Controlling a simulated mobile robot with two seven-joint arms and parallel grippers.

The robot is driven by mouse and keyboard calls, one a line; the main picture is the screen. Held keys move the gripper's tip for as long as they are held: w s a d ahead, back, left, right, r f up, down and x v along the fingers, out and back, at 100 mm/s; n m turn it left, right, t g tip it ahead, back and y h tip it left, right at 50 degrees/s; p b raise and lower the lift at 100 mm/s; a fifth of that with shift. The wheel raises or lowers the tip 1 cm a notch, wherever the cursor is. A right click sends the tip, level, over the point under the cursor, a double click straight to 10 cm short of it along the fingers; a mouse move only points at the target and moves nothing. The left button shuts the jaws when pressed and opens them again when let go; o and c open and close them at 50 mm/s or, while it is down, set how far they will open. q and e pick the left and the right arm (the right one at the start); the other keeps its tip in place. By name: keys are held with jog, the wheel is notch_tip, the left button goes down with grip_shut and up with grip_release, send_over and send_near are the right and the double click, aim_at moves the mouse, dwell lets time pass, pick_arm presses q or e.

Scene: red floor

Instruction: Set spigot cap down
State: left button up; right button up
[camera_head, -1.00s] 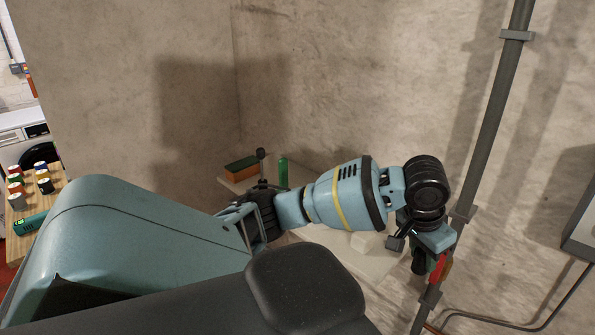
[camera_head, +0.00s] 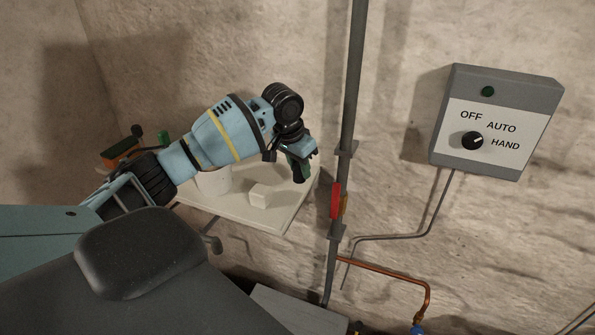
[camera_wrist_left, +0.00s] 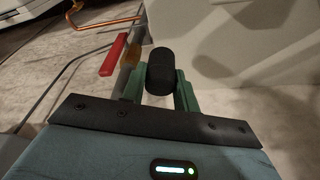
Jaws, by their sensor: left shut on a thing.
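The spigot cap (camera_wrist_left: 160,72) is a dark, rounded cylinder in the left wrist view. My left gripper (camera_wrist_left: 160,95) has green fingers closed on either side of it. In the head view my left gripper (camera_head: 300,170) points down near the right edge of a pale shelf (camera_head: 273,223), with the dark cap (camera_head: 299,175) at its fingertips. The cap appears held above the shelf, though the exact gap cannot be told. My right gripper is not in view.
A white block (camera_head: 260,195) and a white container (camera_head: 214,181) stand on the shelf. A vertical grey pipe with a red-handled valve (camera_head: 336,201) is just right of the gripper. A grey switch box (camera_head: 498,122) hangs on the wall. Green and orange items sit at the shelf's far left.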

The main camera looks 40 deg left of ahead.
pick_arm(q)
jog(key=shift+w+a+f, duration=0.15)
jog(key=shift+w+a, duration=0.25)
jog(key=shift+a, duration=0.15)
jog(key=shift+w+a, duration=0.25)
jog(key=shift+a, duration=0.1)
jog(key=shift+w+a, duration=0.2)
jog(key=shift+a, duration=0.1)
notch_tip(320, 180, down, 3)
jog(key=shift+f, duration=0.2)
jog(key=shift+f, duration=0.15)
jog(key=o, duration=1)
jog(key=shift+c, duration=0.2)
